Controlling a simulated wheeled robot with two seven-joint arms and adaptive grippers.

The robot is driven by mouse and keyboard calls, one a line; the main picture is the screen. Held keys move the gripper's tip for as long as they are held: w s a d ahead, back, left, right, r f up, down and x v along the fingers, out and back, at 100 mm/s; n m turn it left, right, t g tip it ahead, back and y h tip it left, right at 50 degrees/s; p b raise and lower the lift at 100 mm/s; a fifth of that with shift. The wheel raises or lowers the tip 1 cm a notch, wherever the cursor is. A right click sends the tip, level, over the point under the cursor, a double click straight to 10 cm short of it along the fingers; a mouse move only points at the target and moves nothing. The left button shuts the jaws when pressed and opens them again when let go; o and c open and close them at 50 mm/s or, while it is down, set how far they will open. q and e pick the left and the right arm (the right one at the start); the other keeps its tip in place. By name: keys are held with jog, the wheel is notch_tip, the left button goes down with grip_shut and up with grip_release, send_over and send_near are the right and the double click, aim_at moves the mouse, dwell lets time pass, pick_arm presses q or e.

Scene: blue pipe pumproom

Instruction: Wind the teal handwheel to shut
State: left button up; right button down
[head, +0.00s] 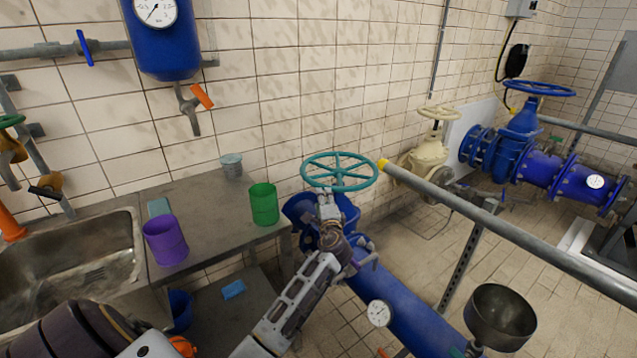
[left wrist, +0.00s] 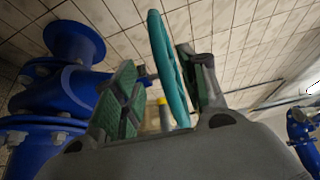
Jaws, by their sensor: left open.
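The teal handwheel (head: 338,171) sits roughly level on top of the blue valve (head: 350,211) in the middle of the head view. Its rim is seen nearly edge-on in the left wrist view (left wrist: 170,72). My left gripper (head: 328,203) is at the near side of the wheel. In the left wrist view its two green-padded fingers (left wrist: 158,88) are apart, with the rim running between them. The rim looks close to the right finger; I cannot tell whether it touches. The arm hides part of the valve. My right gripper is not in view.
A grey pipe with a yellow end (head: 480,226) runs just right of the wheel. A cream handwheel valve (head: 432,157) and a blue one (head: 525,115) stand beyond. A green cup (head: 264,205) and a purple cup (head: 165,240) stand on the counter. A metal bowl (head: 500,316) is lower right.

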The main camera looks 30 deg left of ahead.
aim_at(319, 184)
pick_arm(q)
jog(key=shift+b+x, duration=0.65)
jog(key=shift+x, duration=6.05)
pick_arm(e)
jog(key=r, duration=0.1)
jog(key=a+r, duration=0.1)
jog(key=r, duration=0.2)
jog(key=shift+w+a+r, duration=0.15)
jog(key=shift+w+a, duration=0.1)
pick_arm(q)
jog(key=shift+c, duration=0.2)
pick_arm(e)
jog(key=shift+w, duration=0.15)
pick_arm(q)
grip_shut()
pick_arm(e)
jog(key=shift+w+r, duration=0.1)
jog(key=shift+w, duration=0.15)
pick_arm(q)
jog(key=shift+f, duration=0.1)
